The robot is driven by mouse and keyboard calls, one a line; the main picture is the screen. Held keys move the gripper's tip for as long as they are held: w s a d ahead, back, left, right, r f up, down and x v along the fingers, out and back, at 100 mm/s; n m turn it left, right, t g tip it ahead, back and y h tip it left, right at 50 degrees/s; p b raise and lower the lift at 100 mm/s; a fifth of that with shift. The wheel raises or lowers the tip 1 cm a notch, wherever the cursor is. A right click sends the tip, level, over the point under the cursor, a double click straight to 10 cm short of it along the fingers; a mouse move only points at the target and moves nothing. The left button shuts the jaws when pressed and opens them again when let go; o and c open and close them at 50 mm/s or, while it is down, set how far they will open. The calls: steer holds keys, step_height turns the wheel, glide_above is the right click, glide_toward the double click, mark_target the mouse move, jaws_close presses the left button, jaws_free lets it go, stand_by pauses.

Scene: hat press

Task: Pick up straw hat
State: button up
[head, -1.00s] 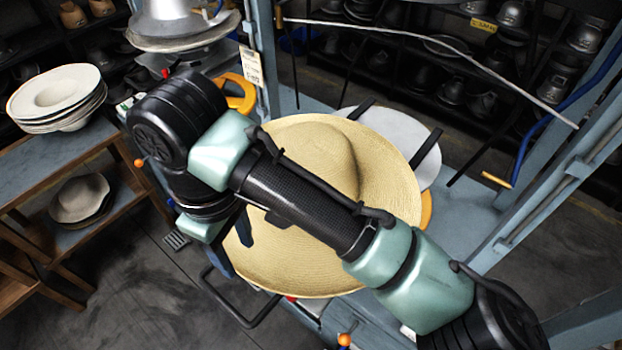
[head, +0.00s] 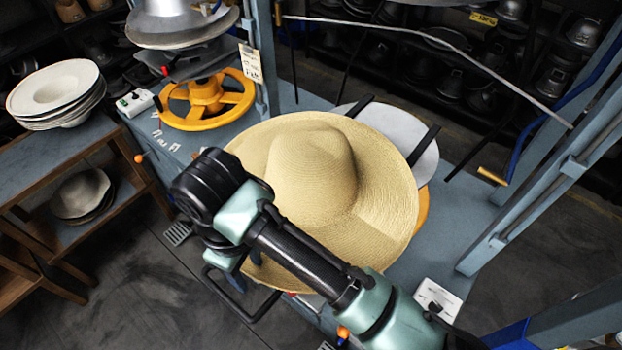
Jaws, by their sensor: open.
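The straw hat (head: 315,165) is wide-brimmed and pale yellow. It sits tilted on the press in the middle of the head view, its crown facing up. My arm crosses in front of its lower left brim. My gripper (head: 245,270) is at the hat's lower left brim edge, pointing down, and is open. The wrist hides most of it, so I cannot tell whether the brim lies between the fingers or touches them.
A grey round plate (head: 395,135) shows behind the hat. A yellow handwheel (head: 207,98) and a metal press head (head: 180,22) stand at the upper left. A wooden shelf (head: 60,165) holds stacked pale hats (head: 57,92). A blue-grey post (head: 540,150) rises at right.

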jaws_close()
stand_by(1.3)
